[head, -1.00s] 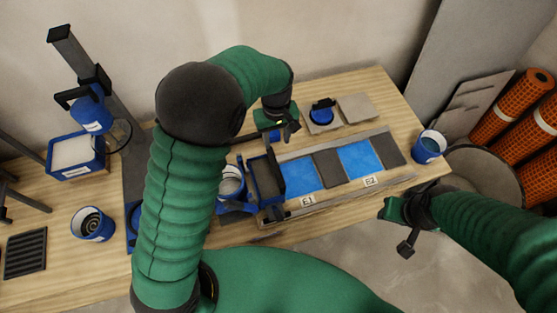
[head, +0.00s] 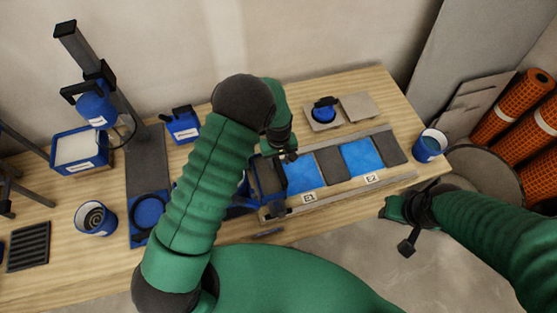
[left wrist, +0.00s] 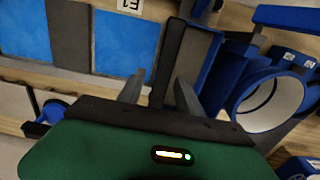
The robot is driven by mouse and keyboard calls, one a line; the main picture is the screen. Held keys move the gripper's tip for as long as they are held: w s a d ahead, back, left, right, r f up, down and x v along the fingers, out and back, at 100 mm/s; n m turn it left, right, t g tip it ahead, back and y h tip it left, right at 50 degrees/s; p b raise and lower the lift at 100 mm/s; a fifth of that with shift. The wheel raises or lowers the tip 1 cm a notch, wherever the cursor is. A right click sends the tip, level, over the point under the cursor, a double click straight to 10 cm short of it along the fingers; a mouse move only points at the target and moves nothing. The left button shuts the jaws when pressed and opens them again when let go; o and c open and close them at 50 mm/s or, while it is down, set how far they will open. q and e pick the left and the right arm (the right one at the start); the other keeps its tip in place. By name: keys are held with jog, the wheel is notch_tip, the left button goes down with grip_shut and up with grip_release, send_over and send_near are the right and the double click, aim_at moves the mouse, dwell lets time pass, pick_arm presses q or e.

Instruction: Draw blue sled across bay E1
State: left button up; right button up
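The blue sled (head: 267,182) sits at the left end of bay E1, partly behind my left arm. Bay E1 (head: 302,173) shows a blue surface with its E1 label in front. My left gripper (head: 289,157) is over the sled's side next to E1. In the left wrist view the sled (left wrist: 200,68) has a dark bar, which stands between the two spread grey fingers (left wrist: 158,93). The fingers look open around the bar; contact cannot be made out. My right gripper (head: 393,209) hangs off the front right table edge, its finger state unclear.
Bay E2 (head: 362,157) lies right of E1 past a dark grey strip. Metal rails (head: 340,193) run along the bays. A blue float (head: 324,112) is behind them, a blue-white bucket (head: 430,145) at the right end. A white-mouthed blue bucket (left wrist: 270,102) shows beside the sled.

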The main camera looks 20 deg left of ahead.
pick_arm(q)
jog(key=shift+s, duration=0.1)
grip_shut()
dwell(1.2)
